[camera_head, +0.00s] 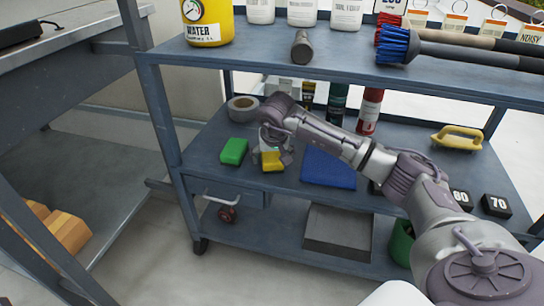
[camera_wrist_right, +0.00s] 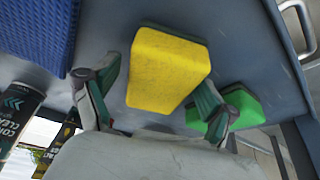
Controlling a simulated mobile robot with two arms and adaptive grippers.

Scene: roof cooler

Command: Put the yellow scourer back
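The yellow scourer (camera_head: 272,160) lies on the middle shelf (camera_head: 215,180) of the blue cart, between a green scourer (camera_head: 233,151) and a blue cloth (camera_head: 328,168). In the right wrist view the yellow scourer (camera_wrist_right: 165,70) shows large, with a dark green underside edge. My right gripper (camera_head: 276,150) is over it, partly hiding it. In the wrist view my right gripper (camera_wrist_right: 160,78) has its fingers apart on either side of the scourer, with a gap at the left finger. The right finger partly covers the green scourer (camera_wrist_right: 243,105). My left gripper is not in view.
A tape roll (camera_head: 243,109), a red bottle (camera_head: 369,112) and a yellow-handled tool (camera_head: 457,138) stand on the same shelf. The top shelf (camera_head: 250,50) overhangs it, holding brushes (camera_head: 395,42) and bottles. A grey bin (camera_head: 338,232) is below.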

